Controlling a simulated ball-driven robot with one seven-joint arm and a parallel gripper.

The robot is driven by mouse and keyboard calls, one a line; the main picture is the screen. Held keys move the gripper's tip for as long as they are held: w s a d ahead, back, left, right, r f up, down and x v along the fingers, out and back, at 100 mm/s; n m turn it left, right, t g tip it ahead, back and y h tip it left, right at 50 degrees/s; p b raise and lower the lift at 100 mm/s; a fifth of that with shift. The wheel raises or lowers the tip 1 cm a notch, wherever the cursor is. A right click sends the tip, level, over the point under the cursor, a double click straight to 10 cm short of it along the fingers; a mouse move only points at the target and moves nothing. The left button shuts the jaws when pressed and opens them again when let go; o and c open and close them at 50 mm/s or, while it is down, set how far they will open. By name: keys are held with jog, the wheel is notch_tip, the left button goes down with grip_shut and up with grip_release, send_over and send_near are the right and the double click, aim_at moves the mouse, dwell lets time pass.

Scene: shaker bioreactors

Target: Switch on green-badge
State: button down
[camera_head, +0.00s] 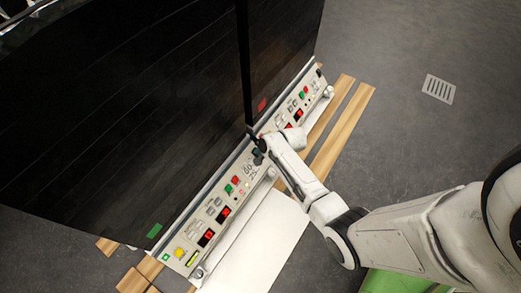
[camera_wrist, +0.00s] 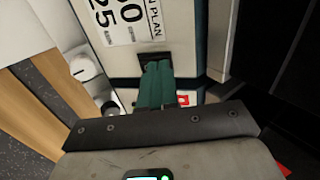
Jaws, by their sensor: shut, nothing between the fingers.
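The green-badge shaker is the nearer dark cabinet, with a green badge (camera_head: 154,230) at its lower left corner. Its sloped pale control panel (camera_head: 214,222) holds a green button (camera_head: 229,189), a red button (camera_head: 236,180), a yellow button (camera_head: 180,253) and displays with red marks. My gripper (camera_head: 258,157) is at the panel's right end, past the printed "250" label. In the wrist view its teal fingers (camera_wrist: 156,86) are shut and empty, tips at a small black switch (camera_wrist: 157,62) on the panel. They partly hide the switch; I cannot tell contact or the switch's position.
A second dark shaker with a red badge (camera_head: 262,105) and a similar panel (camera_head: 303,101) adjoins on the right. Wooden slats (camera_head: 342,130) and a white sheet (camera_head: 262,240) lie in front. Grey floor with a drain grate (camera_head: 438,89) is open at right.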

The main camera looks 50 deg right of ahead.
jog(key=shift+r+p, duration=0.75)
jog(key=shift+r, duration=0.05)
jog(key=shift+s+r+p, duration=0.25)
jog(key=shift+r+p, duration=0.2)
jog(key=shift+p, duration=0.15)
jog(key=w+r+p+v, duration=0.1)
jog(key=p+v, duration=0.7)
jog(key=v, duration=0.4)
jog(key=shift+w+r, duration=0.15)
jog(key=shift+r, duration=0.05)
